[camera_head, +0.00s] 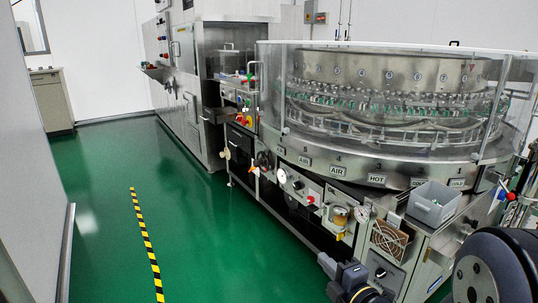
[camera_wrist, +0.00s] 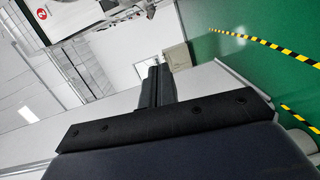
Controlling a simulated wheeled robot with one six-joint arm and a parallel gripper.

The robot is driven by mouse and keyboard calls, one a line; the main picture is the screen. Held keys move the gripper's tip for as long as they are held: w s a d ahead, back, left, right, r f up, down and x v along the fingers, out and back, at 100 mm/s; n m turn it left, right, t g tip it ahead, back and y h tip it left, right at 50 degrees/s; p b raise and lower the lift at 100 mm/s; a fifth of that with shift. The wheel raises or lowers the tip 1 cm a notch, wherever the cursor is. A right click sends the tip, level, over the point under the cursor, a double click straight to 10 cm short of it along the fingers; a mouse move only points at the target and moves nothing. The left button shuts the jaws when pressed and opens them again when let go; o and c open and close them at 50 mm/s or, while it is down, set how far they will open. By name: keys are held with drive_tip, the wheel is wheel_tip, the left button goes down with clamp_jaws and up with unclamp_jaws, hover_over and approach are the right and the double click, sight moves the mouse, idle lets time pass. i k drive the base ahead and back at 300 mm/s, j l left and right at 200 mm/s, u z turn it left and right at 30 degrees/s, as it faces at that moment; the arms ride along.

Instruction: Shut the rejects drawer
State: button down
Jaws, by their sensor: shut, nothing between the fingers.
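My gripper (camera_wrist: 157,88) shows in the wrist view with its two dark fingers together and nothing between them. It points toward a pale wall, away from the machine. In the head view my arm is at the bottom right, in front of the washer. No drawer label is readable, so I cannot tell for sure which part is the rejects drawer. A dark-fronted unit with a pale handle (camera_head: 239,143) is under the worktop left of the round washer. A small tray (camera_head: 156,70) sticks out from the farther steel cabinet. My gripper is apart from both.
The rotary washer (camera_head: 380,166) with its clear guard fills the right side. A grey open bin (camera_head: 433,204) stands at its near corner. Valves and gauges (camera_head: 299,187) project from its front. Green floor (camera_head: 190,225) with a striped tape line (camera_head: 142,232) is free on the left.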

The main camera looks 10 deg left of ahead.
sight(220, 113)
drive_tip(key=i+j+u, duration=0.7)
drive_tip(key=i, duration=0.15)
drive_tip(key=i+u, duration=0.35)
drive_tip(key=i+j+z, duration=0.1)
drive_tip(key=i, duration=0.35)
drive_tip(key=i+j, duration=0.1)
drive_tip(key=i, duration=0.35)
drive_tip(key=i+j+z, duration=0.15)
drive_tip(key=i, duration=0.3)
drive_tip(key=i+j, duration=0.15)
drive_tip(key=i, duration=0.25)
drive_tip(key=i+j+z, duration=0.2)
drive_tip(key=i+z, duration=0.2)
drive_tip(key=i+j+z, duration=0.75)
